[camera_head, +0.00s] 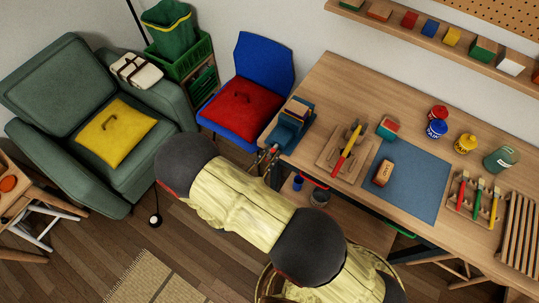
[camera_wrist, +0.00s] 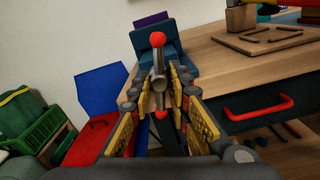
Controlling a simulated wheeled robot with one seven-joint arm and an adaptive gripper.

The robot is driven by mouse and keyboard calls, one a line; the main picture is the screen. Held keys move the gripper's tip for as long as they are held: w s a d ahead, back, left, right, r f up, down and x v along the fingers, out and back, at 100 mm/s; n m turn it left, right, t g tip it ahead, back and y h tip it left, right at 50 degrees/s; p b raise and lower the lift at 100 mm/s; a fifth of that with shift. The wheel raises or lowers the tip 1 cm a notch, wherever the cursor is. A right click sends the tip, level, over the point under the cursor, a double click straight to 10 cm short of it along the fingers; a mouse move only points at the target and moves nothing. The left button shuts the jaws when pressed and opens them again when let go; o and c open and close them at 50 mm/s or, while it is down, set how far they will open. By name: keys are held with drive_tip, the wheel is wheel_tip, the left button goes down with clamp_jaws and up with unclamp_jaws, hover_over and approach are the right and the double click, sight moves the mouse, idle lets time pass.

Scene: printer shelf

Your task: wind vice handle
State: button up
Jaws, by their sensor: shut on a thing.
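The blue vice (camera_head: 289,130) is fixed at the left front corner of the wooden workbench, and it also shows in the wrist view (camera_wrist: 152,45). Its handle (camera_wrist: 158,60) is a metal bar with red ball ends, standing close to upright in front of the vice. My gripper (camera_wrist: 159,108) is at the front of the vice with its yellow-padded fingers on either side of the handle and screw end, shut on the handle. The exact contact is partly hidden by the fingers. In the head view my gripper (camera_head: 269,156) looks small beside the bench corner.
The workbench (camera_head: 335,80) holds a wooden tool rack (camera_head: 333,152), a blue mat (camera_head: 415,185), a brush (camera_head: 384,173) and several pots. A blue chair with a red cushion (camera_head: 241,99) stands close left. A drawer with a red handle (camera_wrist: 258,108) is right of my gripper.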

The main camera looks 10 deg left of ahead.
drive_tip(key=shift+n, duration=0.4)
clamp_jaws()
drive_tip(key=n+p, duration=0.2)
drive_tip(key=n, duration=0.1)
drive_tip(key=shift+d+r+n, duration=0.1)
drive_tip(key=shift+n, duration=0.3)
drive_tip(key=n+p, duration=0.2)
drive_tip(key=n, duration=0.3)
drive_tip(key=shift+s+d+p, duration=0.1)
drive_tip(key=shift+p, duration=0.25)
drive_tip(key=n+p, duration=0.1)
drive_tip(key=n, duration=0.4)
drive_tip(key=shift+p, duration=0.3)
drive_tip(key=n+p, duration=0.1)
drive_tip(key=n, duration=0.3)
drive_tip(key=shift+r, duration=0.15)
drive_tip(key=n+p, duration=0.1)
drive_tip(key=n, duration=0.5)
drive_tip(key=shift+r+p, duration=0.1)
drive_tip(key=shift+p, duration=0.25)
drive_tip(key=n, duration=0.4)
drive_tip(key=shift+p, duration=0.4)
drive_tip(key=n, duration=0.5)
drive_tip(key=shift+r+n+p, duration=0.1)
drive_tip(key=shift+n+p, duration=0.3)
drive_tip(key=n, duration=0.4)
